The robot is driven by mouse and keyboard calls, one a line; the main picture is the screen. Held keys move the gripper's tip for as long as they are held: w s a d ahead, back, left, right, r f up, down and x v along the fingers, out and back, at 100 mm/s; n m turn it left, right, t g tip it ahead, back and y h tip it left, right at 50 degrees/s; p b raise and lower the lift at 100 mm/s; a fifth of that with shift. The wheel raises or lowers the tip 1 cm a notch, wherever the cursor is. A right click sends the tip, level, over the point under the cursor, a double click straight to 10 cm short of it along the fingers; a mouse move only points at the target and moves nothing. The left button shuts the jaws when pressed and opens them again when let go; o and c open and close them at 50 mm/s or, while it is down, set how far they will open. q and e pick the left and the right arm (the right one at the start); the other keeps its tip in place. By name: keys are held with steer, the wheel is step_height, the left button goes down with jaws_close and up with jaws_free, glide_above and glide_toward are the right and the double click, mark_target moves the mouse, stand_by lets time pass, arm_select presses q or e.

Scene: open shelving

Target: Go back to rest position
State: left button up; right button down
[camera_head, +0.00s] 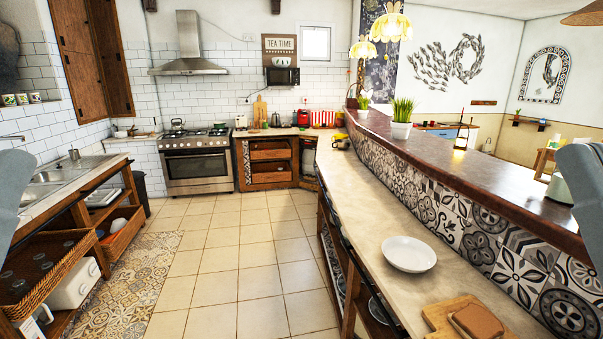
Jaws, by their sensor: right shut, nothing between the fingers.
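A grey part of my right arm (582,195) shows at the right edge, in front of the raised brown bar top. My right gripper is shut with nothing in it; its fingertips cannot be made out clearly. A grey part of my left arm (12,195) shows at the left edge, in front of the sink counter. My left gripper is not in view. Both arm parts are raised at the sides of the view, and the space between them is clear.
A long counter (375,205) runs along the right, with a white plate (408,254) and a wooden board (452,318) on it. A tiled bar with a potted plant (401,118) rises beside it. An oven (196,165) stands at the back. The tiled floor (240,250) is free.

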step_height(320, 180, up, 38)
steer(key=p, duration=3.8)
steer(key=shift+w+y, duration=0.15)
steer(key=shift+y, duration=0.15)
